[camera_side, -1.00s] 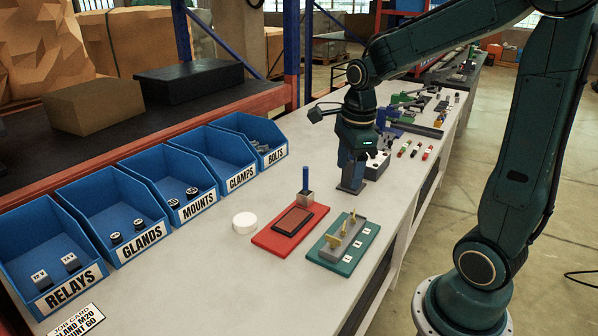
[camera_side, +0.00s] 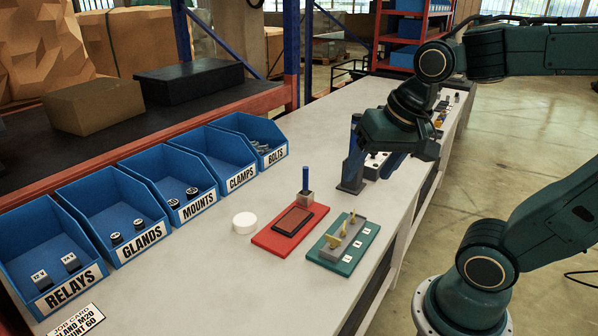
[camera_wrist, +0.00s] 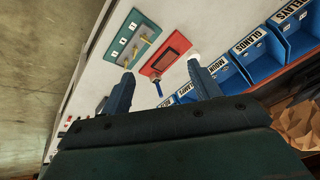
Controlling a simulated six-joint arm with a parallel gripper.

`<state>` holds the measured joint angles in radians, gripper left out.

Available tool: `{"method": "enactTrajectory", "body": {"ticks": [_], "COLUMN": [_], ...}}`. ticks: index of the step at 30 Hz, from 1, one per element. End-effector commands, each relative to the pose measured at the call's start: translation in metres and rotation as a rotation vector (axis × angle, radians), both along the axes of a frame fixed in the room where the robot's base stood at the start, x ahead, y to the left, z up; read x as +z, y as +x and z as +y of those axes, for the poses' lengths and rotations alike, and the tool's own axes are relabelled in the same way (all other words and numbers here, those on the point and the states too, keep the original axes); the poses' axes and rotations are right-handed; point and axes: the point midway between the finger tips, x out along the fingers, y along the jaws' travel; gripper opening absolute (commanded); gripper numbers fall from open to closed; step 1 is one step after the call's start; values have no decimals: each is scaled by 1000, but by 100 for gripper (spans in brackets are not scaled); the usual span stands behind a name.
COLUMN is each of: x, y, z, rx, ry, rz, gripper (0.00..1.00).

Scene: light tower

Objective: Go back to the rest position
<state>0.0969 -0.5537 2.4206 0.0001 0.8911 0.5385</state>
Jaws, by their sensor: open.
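My gripper (camera_side: 371,166) hangs tilted above the right part of the bench in the side view. In the wrist view its two blue fingers (camera_wrist: 160,70) are spread apart with nothing held between them. The wrist camera looks past them at the bench, tilted. A dark blue upright piece (camera_side: 350,172) shows by the gripper in the side view; I cannot tell its exact distance from the fingers.
A red tray (camera_side: 262,238) with a blue-handled piece (camera_side: 305,186), a green board (camera_side: 335,262) with brass parts, and a white disc (camera_side: 244,222) lie on the bench (camera_side: 215,285). Labelled blue bins (camera_side: 130,225) line its back. Items behind my gripper are partly hidden.

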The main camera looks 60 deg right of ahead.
Motion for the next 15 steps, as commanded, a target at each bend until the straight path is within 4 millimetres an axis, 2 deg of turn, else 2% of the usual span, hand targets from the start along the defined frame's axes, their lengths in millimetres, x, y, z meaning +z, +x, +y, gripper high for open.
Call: {"method": "enactTrajectory", "body": {"ticks": [3, 9, 15], "x": [3, 6, 6], "y": [-12, -27, -34], "z": [8, 17, 20], "rx": [188, 446, 571], "ry": [-68, -173, -228], "rz": [-32, -73, -94], "gripper": [62, 62, 62]}}
